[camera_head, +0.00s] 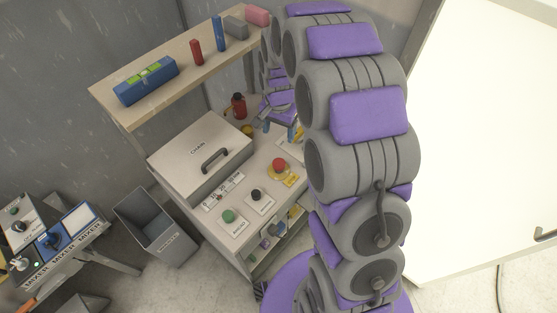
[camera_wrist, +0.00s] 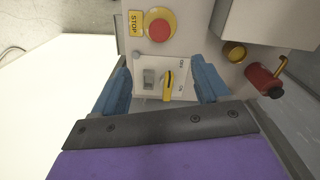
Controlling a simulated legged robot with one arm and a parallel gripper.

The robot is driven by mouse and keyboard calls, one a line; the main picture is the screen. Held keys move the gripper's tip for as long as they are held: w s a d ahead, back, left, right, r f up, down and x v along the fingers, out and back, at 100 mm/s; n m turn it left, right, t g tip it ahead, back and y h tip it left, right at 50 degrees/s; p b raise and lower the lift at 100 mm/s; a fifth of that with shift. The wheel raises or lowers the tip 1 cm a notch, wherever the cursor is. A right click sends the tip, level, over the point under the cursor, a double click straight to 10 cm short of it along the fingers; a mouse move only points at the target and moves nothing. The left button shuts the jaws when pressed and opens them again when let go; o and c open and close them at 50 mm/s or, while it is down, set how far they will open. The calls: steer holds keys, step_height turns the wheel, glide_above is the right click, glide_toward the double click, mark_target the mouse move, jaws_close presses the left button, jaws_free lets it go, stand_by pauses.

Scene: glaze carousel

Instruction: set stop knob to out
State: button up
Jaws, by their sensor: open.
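The stop knob (camera_head: 279,165) is a red mushroom button on a yellow base, set on the white bench top. In the wrist view the red stop knob (camera_wrist: 162,29) sits at top centre, beside a yellow STOP label (camera_wrist: 136,23). I cannot tell whether it is pressed in or out. My gripper (camera_wrist: 164,67) is open, with its two blue fingers apart on either side of a white switch plate with a yellow lever (camera_wrist: 168,87). The knob lies beyond the fingertips in that view, with nothing held. In the head view my gripper (camera_head: 284,127) is partly hidden behind my arm.
A lidded box (camera_head: 200,145) with a handle stands left of the knob. A green button (camera_head: 228,215) and black knob (camera_head: 256,195) are in front. A red bottle (camera_wrist: 264,80) and yellow cup (camera_wrist: 234,52) stand right of my fingers. A shelf (camera_head: 180,70) overhangs the back.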

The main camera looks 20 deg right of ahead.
mark_target(279, 163)
step_height(279, 163, down, 17)
steer(key=b, duration=0.2)
steer(key=shift+b, duration=0.3)
steer(key=shift+r, duration=0.1)
steer(key=shift+c, duration=0.4)
